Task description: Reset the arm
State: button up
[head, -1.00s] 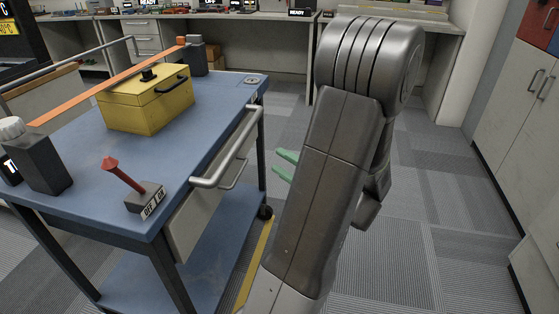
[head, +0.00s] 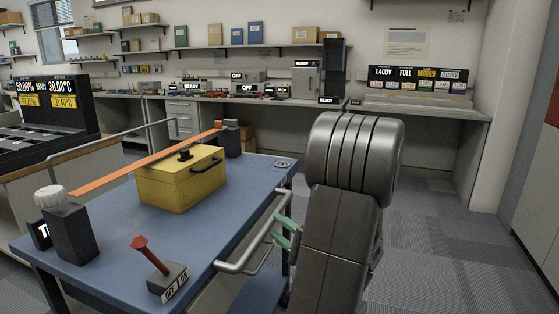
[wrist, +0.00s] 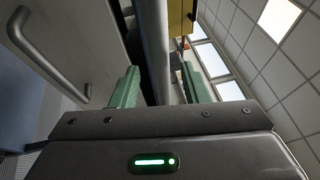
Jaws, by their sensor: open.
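My arm is folded up at the right of the cart in the head view, with its large grey joint on top. Part of the gripper is hidden behind my arm in the head view.
The blue cart (head: 130,240) carries a yellow box (head: 180,188), a dark bottle with a white cap (head: 68,230), a red lever switch (head: 165,275) and an orange bar (head: 140,160). A bench (head: 425,108) runs along the back wall. Carpet is clear at the right.

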aim_at(270, 222)
jog(key=shift+x, duration=1.9)
